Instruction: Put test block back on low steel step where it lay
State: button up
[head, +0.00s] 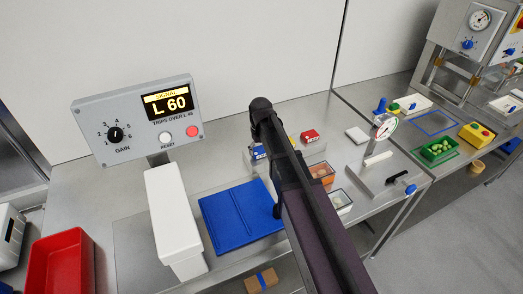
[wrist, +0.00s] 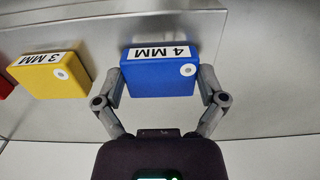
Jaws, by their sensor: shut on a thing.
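The blue test block (wrist: 160,76), labelled "4 MM" and with a pale round spot near one corner, is between the two fingers of my gripper (wrist: 162,84) in the wrist view. The fingers press on its two short sides. The low steel step (wrist: 245,75) lies beneath it; I cannot tell whether the block touches it. A yellow block (wrist: 48,74) labelled "3 MM" sits to its left, apart.
A red block (head: 310,136) stands on the step's right part. A white upright housing (head: 172,215) and a display reading "L 60" (head: 167,103) stand left.

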aim_at(261, 151)
jog(key=o, duration=0.9)
jog(key=shift+f, duration=0.1)
notch_tip(261, 151, up, 12)
jog(key=p, duration=1.2)
dwell(0.4)
jog(key=s+d+m, duration=0.1)
jog(key=s+d, duration=0.4)
jog(key=s, duration=0.1)
jog(key=s+d+m, duration=0.2)
jog(key=s+d, duration=0.3)
jog(key=s, duration=0.1)
jog(key=s+d+m, duration=0.1)
jog(key=s+d, duration=0.3)
jog(key=s, duration=0.2)
jog(key=shift+s+d+m, duration=0.15)
jog(key=shift+d+m, duration=0.15)
jog(key=shift+d, duration=0.1)
